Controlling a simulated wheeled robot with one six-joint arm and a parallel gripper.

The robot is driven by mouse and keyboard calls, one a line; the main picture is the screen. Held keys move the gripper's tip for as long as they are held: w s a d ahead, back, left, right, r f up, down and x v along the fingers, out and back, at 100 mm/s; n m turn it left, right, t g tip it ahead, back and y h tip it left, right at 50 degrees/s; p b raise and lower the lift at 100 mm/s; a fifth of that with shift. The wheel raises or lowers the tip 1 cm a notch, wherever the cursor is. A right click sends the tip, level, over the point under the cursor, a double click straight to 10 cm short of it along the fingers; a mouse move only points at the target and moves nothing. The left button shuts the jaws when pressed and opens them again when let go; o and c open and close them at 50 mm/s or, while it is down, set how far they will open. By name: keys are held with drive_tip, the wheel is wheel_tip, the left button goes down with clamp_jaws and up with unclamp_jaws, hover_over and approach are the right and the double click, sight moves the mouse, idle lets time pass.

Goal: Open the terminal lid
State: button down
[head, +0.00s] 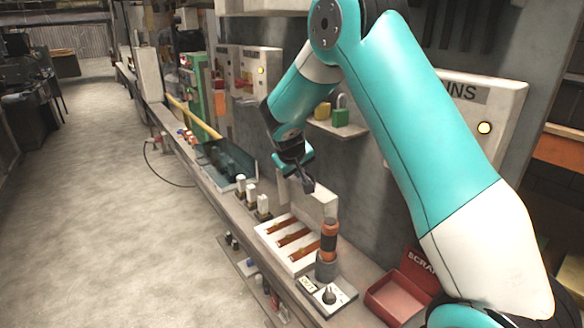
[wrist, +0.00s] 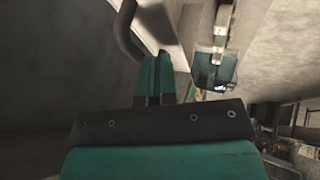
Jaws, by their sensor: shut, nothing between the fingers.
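The terminal box (head: 268,229) is a white tray on the bench, with several brown strips showing inside. A pale flat panel, which looks like its lid (head: 322,203), stands raised along the box's back side, roughly upright. My gripper (head: 307,186) is shut and empty, at the upper part of the lid. I cannot tell whether it touches the lid. The wrist view shows my green fingers (wrist: 155,72) together, with a pale surface close beyond them. My fingers hide part of the lid in the head view.
An orange and grey cylinder (head: 328,248) stands at the box's near right corner, by a switch plate with a black knob (head: 329,296). White-topped blocks (head: 251,193) stand left of the box. A red scrap bin (head: 403,293) is at the right. The floor at left is clear.

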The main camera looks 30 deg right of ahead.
drive_tip(key=shift+w+d+r, duration=0.1)
drive_tip(key=shift+d+r, duration=0.15)
drive_tip(key=shift+d, duration=0.75)
drive_tip(key=shift+d+r, duration=0.2)
drive_tip(key=shift+d, duration=0.8)
